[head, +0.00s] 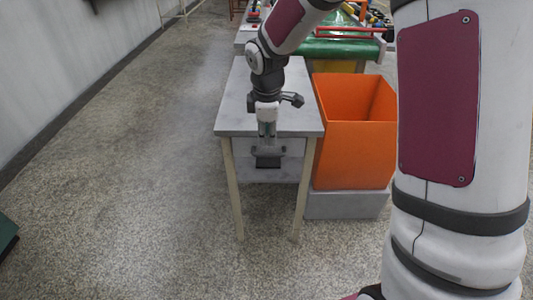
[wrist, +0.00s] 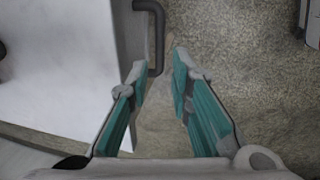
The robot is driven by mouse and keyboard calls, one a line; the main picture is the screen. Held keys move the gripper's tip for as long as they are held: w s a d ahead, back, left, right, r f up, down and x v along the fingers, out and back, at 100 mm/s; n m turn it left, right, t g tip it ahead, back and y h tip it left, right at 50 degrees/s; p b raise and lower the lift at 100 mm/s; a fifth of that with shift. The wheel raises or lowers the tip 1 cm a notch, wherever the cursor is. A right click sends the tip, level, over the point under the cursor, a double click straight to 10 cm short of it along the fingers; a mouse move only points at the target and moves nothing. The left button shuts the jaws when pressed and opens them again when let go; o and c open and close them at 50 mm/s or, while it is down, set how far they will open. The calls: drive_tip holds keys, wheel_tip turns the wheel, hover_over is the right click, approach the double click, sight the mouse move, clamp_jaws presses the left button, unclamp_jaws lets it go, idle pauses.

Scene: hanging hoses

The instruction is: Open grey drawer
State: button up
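The grey drawer (head: 295,147) sits under the top of a small grey table, and its front looks closed. My gripper (head: 267,136) points down in front of the drawer and hides the middle of its front. In the wrist view, a dark bar handle (wrist: 158,30) stands out from the pale edge at the upper middle. My open gripper (wrist: 157,68) has its two green-padded fingers spread apart. The lower end of the handle lies between the fingertips in the picture, nearer the left one. I see no clear contact, and the depth between them is hard to tell.
The table top (head: 235,120) is bare around my arm. An orange bin (head: 355,150) stands on a grey block (head: 345,204) close to the table's right side. The speckled floor in front and to the left is clear.

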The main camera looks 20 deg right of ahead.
sight(267, 154)
drive_tip(key=f, duration=0.2)
drive_tip(key=w+f+b, duration=0.1)
drive_tip(key=f, duration=0.1)
drive_tip(key=f+b, duration=0.1)
drive_tip(key=f, duration=0.2)
drive_tip(key=shift+w+d, duration=0.2)
drive_tip(key=shift+d, duration=0.05)
drive_tip(key=shift+c, duration=0.4)
clamp_jaws()
